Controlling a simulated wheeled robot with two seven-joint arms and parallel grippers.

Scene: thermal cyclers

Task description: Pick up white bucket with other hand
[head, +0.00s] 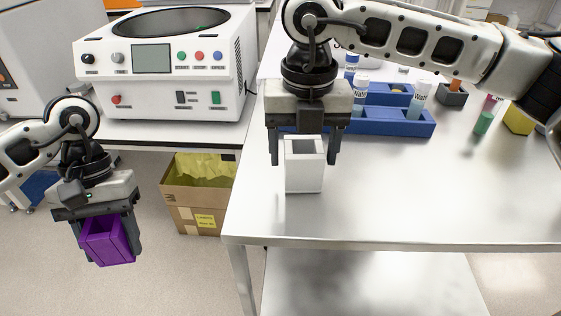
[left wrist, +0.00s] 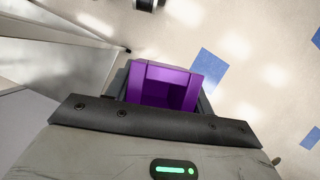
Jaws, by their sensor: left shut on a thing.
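The white bucket (head: 304,170) stands upright on the metal table near its front left. My right gripper (head: 305,160) is over it with the jaws open. The purple bucket also shows in the left wrist view (left wrist: 163,85), between the fingers.
A blue rack (head: 390,125) with bottles stands behind the white bucket. A centrifuge-like white machine (head: 165,62) is at the back left. A cardboard box (head: 197,205) is on the floor. The table's front right (head: 430,200) is clear.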

